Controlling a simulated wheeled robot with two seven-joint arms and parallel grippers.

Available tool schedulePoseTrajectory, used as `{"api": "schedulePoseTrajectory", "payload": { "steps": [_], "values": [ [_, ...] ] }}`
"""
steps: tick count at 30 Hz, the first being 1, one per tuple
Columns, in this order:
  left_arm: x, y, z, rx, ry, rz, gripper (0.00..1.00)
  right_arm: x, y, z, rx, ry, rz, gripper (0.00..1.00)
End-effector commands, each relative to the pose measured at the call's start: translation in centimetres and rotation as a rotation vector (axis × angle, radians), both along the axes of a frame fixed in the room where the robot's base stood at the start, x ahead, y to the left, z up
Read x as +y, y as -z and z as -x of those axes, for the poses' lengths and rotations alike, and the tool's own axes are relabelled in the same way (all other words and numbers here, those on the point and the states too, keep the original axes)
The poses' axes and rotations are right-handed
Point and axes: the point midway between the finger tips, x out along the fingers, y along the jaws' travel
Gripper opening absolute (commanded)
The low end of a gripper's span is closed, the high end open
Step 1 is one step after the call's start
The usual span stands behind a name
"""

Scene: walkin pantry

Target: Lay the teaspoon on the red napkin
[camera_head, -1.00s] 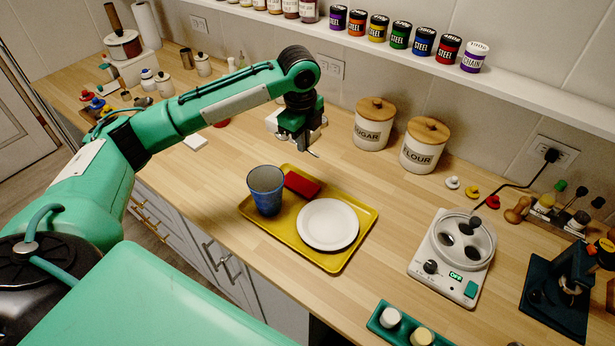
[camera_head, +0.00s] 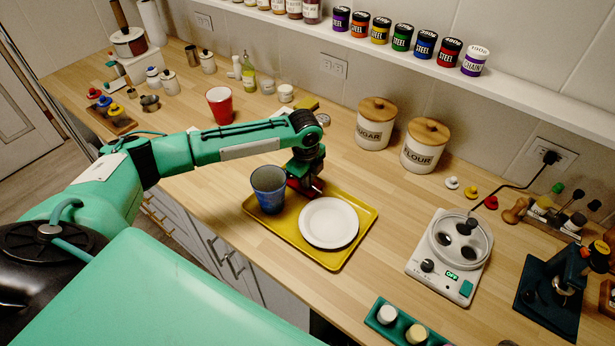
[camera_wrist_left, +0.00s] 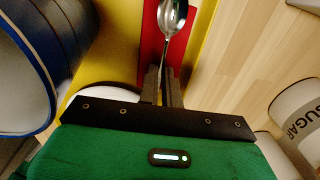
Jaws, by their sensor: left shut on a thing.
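My left gripper (camera_head: 306,190) is low over the back of the yellow tray. In the wrist view, the left gripper (camera_wrist_left: 162,72) is shut on the handle of the silver teaspoon (camera_wrist_left: 172,18). The spoon's bowl points away from the gripper, over the red napkin (camera_wrist_left: 151,35). I cannot tell whether the spoon touches the napkin. In the head view the gripper hides the spoon and most of the napkin. My right gripper is not in view.
The yellow tray (camera_head: 322,261) also holds a blue cup (camera_head: 268,196), close left of the gripper, and a white plate (camera_head: 329,223) in front right. Sugar (camera_head: 374,129) and flour (camera_head: 422,152) canisters stand behind. Counter right of the tray is clear up to a white appliance (camera_head: 445,268).

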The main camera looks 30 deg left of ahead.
Motion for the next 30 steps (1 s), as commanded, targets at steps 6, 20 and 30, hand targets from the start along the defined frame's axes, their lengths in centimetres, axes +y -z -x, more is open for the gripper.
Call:
{"api": "schedulePoseTrajectory", "payload": {
  "steps": [6,20,30],
  "values": [
    [0.0,0.3,0.0,0.001,0.000,0.000,0.00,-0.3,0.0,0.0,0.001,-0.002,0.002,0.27],
    [0.0,-0.1,0.0,0.000,0.000,0.000,0.28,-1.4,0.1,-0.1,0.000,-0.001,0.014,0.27],
    [0.1,-5.9,0.3,-0.005,0.000,0.001,0.28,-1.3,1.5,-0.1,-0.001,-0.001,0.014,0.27]
  ]
}}
